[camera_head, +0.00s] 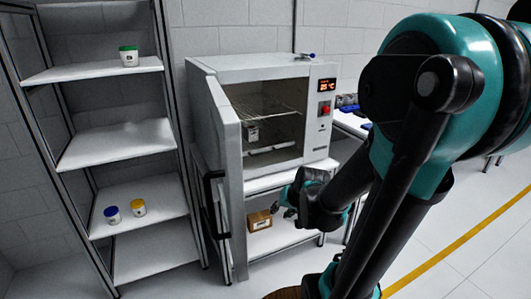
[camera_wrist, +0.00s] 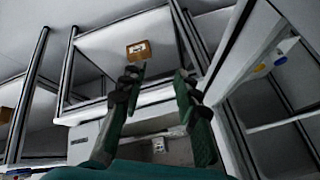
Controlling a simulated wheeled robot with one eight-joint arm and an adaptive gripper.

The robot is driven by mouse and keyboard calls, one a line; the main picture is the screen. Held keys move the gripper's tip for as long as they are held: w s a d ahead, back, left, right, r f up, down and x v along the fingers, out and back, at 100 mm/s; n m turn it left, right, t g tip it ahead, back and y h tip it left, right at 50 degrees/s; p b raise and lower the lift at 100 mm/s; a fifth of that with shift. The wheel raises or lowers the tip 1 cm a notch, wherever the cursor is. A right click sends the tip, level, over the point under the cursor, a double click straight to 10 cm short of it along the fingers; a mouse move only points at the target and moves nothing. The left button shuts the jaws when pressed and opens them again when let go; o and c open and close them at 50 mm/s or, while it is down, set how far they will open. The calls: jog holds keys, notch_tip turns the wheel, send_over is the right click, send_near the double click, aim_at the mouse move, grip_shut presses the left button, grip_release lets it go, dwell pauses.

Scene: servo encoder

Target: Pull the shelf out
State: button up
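The oven (camera_head: 250,68) is a grey cabinet with a lit display, standing on a white table. Its door (camera_head: 229,180) is swung open to the left. Inside is a wire shelf (camera_head: 268,106), with a small white jar (camera_head: 252,133) around its left side; I cannot tell exactly what the jar rests on. My gripper (camera_head: 284,208) is below and in front of the oven opening, apart from the shelf. In the wrist view my gripper (camera_wrist: 160,78) has its fingers spread with nothing between them. The wire shelf is not clear there; the jar (camera_wrist: 158,145) shows inside the oven.
A brown box (camera_head: 259,220) sits on the table's lower level, also visible in the wrist view (camera_wrist: 138,50). A rack (camera_head: 120,140) at left holds green-, blue- and yellow-lidded jars. The open door and its handle (camera_head: 208,190) stand left of my gripper. Floor at right is clear.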

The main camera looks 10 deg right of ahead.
jog(key=w+r+m+t+y, duration=0.3)
jog(key=w+m+t, duration=0.15)
jog(key=w, duration=1.35)
jog(key=m+t, duration=0.4)
jog(key=m, duration=0.4)
send_near(263, 153)
jog(key=shift+h, duration=0.3)
jog(key=x, duration=1)
jog(key=shift+w+a+f, duration=0.1)
jog(key=shift+w, duration=0.15)
grip_shut()
